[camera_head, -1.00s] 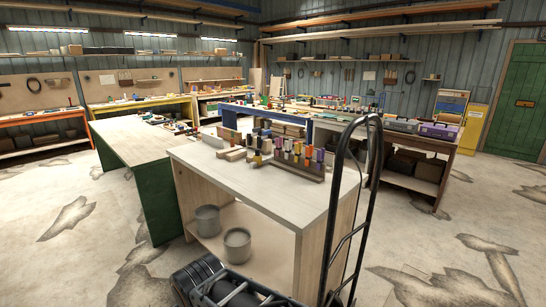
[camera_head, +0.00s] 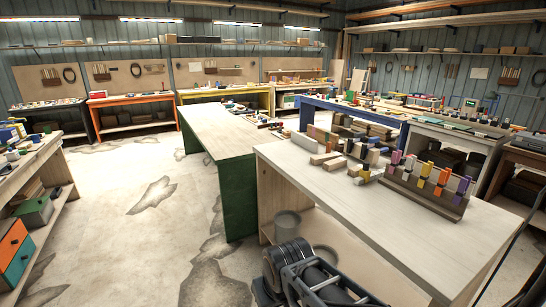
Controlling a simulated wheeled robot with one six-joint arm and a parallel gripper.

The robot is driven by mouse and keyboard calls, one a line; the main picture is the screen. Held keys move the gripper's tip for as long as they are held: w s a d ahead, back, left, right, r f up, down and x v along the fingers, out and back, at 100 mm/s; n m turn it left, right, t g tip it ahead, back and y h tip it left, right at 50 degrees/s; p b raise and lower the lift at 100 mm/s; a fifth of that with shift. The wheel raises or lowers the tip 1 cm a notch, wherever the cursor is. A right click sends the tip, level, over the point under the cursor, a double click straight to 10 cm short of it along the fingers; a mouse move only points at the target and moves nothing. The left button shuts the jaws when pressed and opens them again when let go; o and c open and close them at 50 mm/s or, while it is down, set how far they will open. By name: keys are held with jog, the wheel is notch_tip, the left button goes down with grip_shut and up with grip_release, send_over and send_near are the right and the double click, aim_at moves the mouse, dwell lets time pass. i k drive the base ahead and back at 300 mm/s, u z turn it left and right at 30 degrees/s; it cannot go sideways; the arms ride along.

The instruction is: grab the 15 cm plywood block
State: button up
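Several pale wooden blocks lie in a loose group on the far left part of the near light-topped workbench (camera_head: 370,215). One light block (camera_head: 325,158) lies flat near the bench's left edge, with another small block (camera_head: 335,164) beside it. A taller upright board (camera_head: 319,135) stands behind them. I cannot tell which of these is the 15 cm plywood block; their sizes and material are too small to read. My gripper is not in view.
A rack of coloured clamps or tools (camera_head: 428,185) stands right of the blocks. A green-sided bench (camera_head: 235,185) stands behind left. Open floor (camera_head: 130,240) lies left, beside another bench with drawers (camera_head: 15,245).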

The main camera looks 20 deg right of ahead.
aim_at(339, 163)
jog(key=i, duration=3.55)
jog(key=z, duration=3.05)
